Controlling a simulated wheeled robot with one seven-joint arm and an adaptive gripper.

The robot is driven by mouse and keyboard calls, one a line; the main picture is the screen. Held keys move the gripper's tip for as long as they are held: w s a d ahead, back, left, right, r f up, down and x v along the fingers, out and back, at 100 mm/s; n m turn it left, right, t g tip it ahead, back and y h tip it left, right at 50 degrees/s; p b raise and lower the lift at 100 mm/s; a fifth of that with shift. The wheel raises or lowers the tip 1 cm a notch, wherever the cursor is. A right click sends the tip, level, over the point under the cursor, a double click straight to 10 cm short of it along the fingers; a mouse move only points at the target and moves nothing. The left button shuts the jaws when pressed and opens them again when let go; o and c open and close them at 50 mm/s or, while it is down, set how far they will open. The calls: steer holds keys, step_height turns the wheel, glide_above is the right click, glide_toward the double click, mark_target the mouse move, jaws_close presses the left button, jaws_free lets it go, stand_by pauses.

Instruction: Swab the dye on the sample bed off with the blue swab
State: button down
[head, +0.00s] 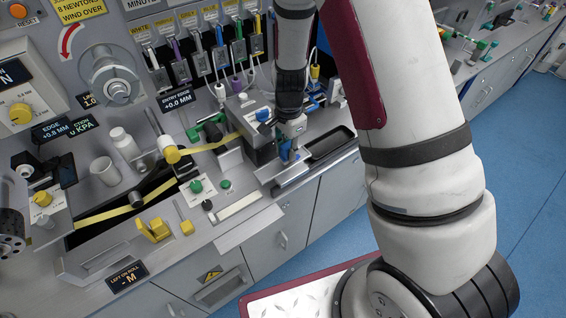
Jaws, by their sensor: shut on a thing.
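My gripper (289,142) points down over the right part of the bench, small in the head view. It is shut on a blue piece, which I take for the blue swab (285,152). The swab's lower end is close above or on a light grey block (292,183) at the bench front; I cannot tell if they touch. This block may be the sample bed. A pale strip-shaped plate (238,207) lies to its left. I cannot make out dye on either one.
A long dark tray (328,147) lies just right of my gripper. A yellow strip (120,207) runs through rollers at left. White containers (124,142) and a yellow block (154,230) stand there too. Coloured cables and connectors (220,58) fill the back panel.

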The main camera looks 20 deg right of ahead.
steer(key=shift+s+a+p, duration=0.2)
steer(key=shift+s+a, duration=0.05)
steer(key=shift+a, duration=0.55)
steer(key=shift+s+a+p, duration=0.2)
steer(key=shift+s+a, duration=0.05)
steer(key=shift+a, duration=0.55)
steer(key=shift+r+p, duration=0.5)
steer(key=shift+r, duration=0.5)
steer(key=shift+w+d+b, duration=0.3)
steer(key=shift+w+d, duration=0.15)
steer(key=shift+d, duration=0.95)
steer(key=shift+w+d+b, duration=0.35)
steer(key=shift+w+d, duration=0.05)
steer(key=shift+d, duration=1)
steer(key=shift+w+d+b, duration=0.3)
steer(key=shift+w+d, duration=0.15)
steer(key=shift+d, duration=0.95)
steer(key=shift+f, duration=0.25)
